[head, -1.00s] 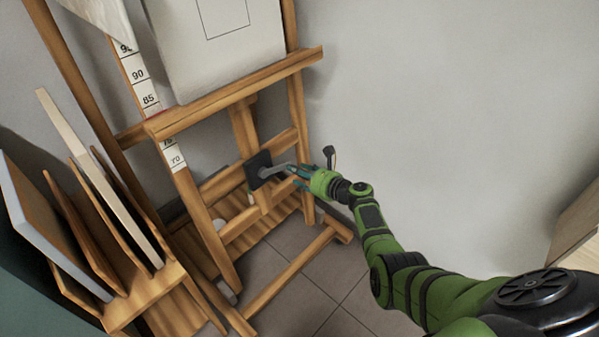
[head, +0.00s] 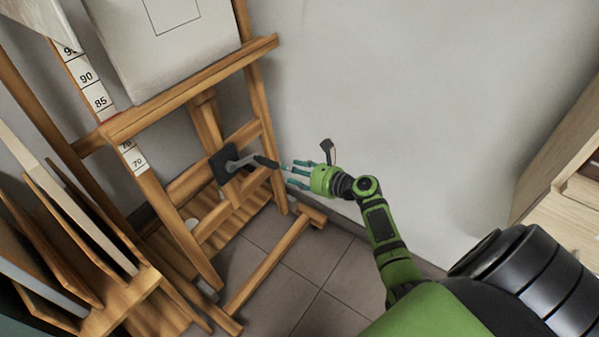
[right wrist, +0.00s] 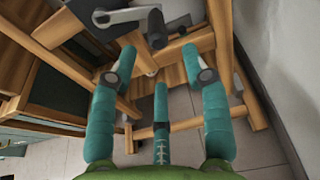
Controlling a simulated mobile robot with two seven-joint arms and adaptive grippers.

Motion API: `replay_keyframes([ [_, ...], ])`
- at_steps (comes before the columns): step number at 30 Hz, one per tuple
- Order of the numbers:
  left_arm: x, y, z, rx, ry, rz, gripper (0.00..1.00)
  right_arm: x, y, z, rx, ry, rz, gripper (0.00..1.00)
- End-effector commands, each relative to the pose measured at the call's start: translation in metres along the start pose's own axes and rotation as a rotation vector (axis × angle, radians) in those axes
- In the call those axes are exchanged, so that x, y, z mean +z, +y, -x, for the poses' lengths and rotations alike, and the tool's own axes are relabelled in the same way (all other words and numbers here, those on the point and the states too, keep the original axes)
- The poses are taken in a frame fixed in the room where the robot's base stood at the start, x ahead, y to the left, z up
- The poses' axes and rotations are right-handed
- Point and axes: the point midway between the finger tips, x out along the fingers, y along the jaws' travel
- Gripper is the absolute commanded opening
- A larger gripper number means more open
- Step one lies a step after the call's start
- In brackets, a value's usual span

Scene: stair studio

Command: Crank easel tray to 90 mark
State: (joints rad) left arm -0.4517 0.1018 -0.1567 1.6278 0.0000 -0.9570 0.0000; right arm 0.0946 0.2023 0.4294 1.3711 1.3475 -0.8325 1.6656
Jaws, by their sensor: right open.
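The wooden easel's tray (head: 190,88) carries a pale canvas (head: 165,45). A white scale (head: 88,78) at its left shows 90 and 85 above the tray and 70 below it. A red line shows at the tray's left end, below 85. The crank (head: 243,161) has a metal arm and a dark grip pointing right from a black plate (head: 223,165). My right gripper (head: 292,174) is open and empty, just right of the grip. In the right wrist view the crank (right wrist: 105,14) lies beyond the spread fingers (right wrist: 160,75). My left gripper is out of view.
A wooden rack (head: 110,285) with upright panels stands at the lower left. The easel's foot (head: 275,262) reaches out over the tiled floor (head: 315,275). A pale wooden cabinet (head: 565,215) is at the right. The wall behind my right arm is bare.

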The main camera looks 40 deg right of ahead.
Motion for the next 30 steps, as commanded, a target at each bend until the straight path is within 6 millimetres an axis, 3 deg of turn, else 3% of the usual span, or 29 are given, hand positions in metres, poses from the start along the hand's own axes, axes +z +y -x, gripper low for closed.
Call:
replay_keyframes([
  [6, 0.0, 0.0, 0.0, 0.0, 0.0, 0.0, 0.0, 0.0, 0.0, 0.014, 0.0, 0.001, 0.001, 0.48],
  [14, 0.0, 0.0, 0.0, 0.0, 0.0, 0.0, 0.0, 0.0, 0.0, 0.014, 0.0, 0.001, 0.001, 0.48],
  [17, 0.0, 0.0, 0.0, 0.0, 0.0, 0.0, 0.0, -0.009, 0.008, 0.013, 0.016, 0.029, 0.05, 0.48],
  [20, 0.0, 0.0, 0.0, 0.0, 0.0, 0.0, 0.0, -0.04, 0.038, 0.013, 0.082, 0.124, 0.245, 0.48],
  [23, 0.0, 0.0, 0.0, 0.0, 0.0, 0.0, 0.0, -0.092, 0.088, 0.022, 0.229, 0.26, 0.597, 0.48],
  [27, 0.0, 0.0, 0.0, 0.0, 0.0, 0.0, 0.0, -0.158, 0.153, 0.049, 0.506, 0.378, 1.126, 0.48],
  [30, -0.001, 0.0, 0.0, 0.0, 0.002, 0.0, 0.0, -0.187, 0.182, 0.068, 0.672, 0.397, 1.4, 0.48],
])
